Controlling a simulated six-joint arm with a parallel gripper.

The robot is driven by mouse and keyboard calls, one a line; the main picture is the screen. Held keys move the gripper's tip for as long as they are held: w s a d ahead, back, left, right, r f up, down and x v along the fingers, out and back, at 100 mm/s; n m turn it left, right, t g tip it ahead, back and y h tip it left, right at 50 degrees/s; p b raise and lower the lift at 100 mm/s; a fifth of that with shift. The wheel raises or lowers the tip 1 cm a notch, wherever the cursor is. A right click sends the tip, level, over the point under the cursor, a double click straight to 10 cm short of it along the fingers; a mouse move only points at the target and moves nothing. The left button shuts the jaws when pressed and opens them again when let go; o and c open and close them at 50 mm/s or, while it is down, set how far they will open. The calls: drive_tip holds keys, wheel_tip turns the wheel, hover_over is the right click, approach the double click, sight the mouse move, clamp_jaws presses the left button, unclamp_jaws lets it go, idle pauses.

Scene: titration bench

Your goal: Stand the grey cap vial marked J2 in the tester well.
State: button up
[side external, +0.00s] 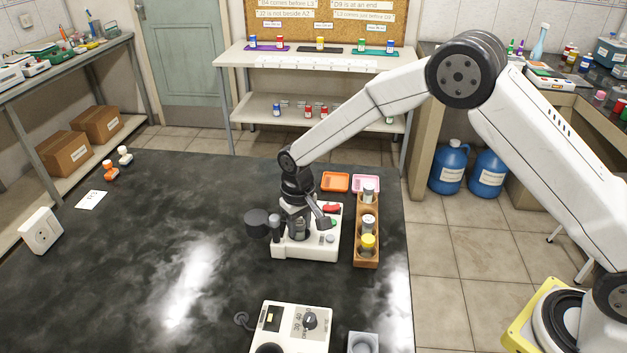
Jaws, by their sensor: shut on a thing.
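The tester appears to be the white unit (333,241) with a red and a green button, on the black bench. My gripper (298,225) points down over its left part and is shut on a small greyish vial (297,229). The vial is upright, low over the unit's dark round opening; its mark cannot be read, and I cannot tell whether its base is inside the well. A wooden rack (367,260) beside the unit on the right holds a grey cap vial (368,189), another grey cap vial (368,221) and a yellow cap vial (368,242).
An orange tray (335,181) and a pink tray (366,183) lie behind the unit. A white device with a dial (290,328) and a grey block (363,343) stand at the front. The bench's left half is mostly clear, with a white socket box (41,231).

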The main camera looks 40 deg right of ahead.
drive_tip(key=shift+f, duration=0.1)
drive_tip(key=o, duration=1.3)
drive_tip(key=shift+r, duration=0.2)
drive_tip(key=shift+w+a+r, duration=0.1)
drive_tip(key=shift+r, duration=2.8)
